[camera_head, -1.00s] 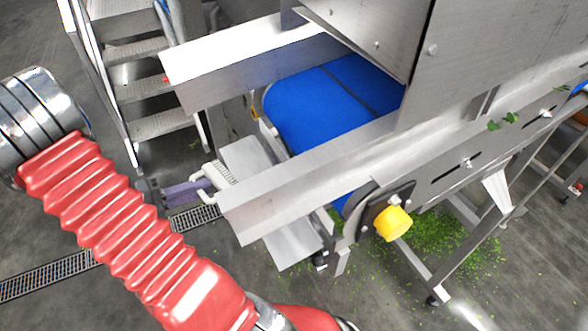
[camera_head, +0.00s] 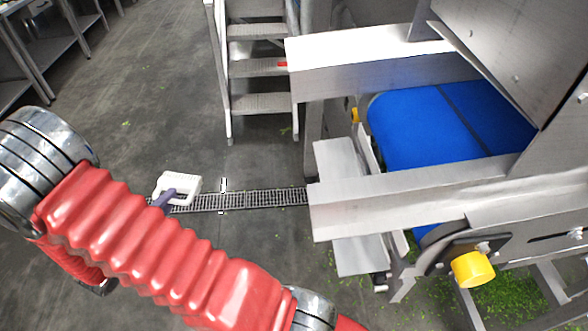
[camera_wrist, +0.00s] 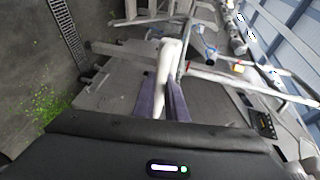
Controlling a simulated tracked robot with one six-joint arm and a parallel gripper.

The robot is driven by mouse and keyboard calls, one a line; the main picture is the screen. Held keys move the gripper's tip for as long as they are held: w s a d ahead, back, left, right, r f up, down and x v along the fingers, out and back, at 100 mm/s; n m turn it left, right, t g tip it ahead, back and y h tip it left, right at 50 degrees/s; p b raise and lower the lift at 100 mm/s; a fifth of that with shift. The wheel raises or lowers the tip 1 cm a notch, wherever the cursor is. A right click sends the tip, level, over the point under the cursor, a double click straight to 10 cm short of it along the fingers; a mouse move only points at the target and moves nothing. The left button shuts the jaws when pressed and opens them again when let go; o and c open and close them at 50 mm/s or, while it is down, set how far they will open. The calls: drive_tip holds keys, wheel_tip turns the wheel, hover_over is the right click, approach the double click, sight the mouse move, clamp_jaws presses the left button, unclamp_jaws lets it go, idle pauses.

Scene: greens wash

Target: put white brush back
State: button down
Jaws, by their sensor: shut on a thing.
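The white brush (camera_head: 182,181) is in my gripper (camera_head: 165,198) at the left of the head view. It is held in the air, seen against the floor and the drain grate, apart from the machine. In the wrist view the purple fingers of my gripper (camera_wrist: 163,98) are shut on the brush (camera_wrist: 168,58), whose white body points away from me. My red sleeved arm hides part of the gripper in the head view. No holder for the brush can be made out clearly.
The conveyor with its blue belt (camera_head: 420,125) and steel side rails (camera_head: 400,200) stands at the right. A yellow knob (camera_head: 473,269) juts from its side. Metal steps (camera_head: 258,65) stand behind. A drain grate (camera_head: 250,199) crosses the floor. Open floor lies at left.

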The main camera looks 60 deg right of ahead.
drive_tip(key=w+a+f+n+t+y, duration=0.1)
drive_tip(key=w+a+n+t, duration=0.2)
drive_tip(key=a, duration=0.6)
drive_tip(key=w+a+f+n+t+y, duration=0.2)
drive_tip(key=w+a+n+t, duration=0.1)
drive_tip(key=a, duration=0.6)
drive_tip(key=shift+w+t, duration=0.2)
drive_tip(key=shift+t, duration=0.7)
drive_tip(key=shift+d, duration=0.1)
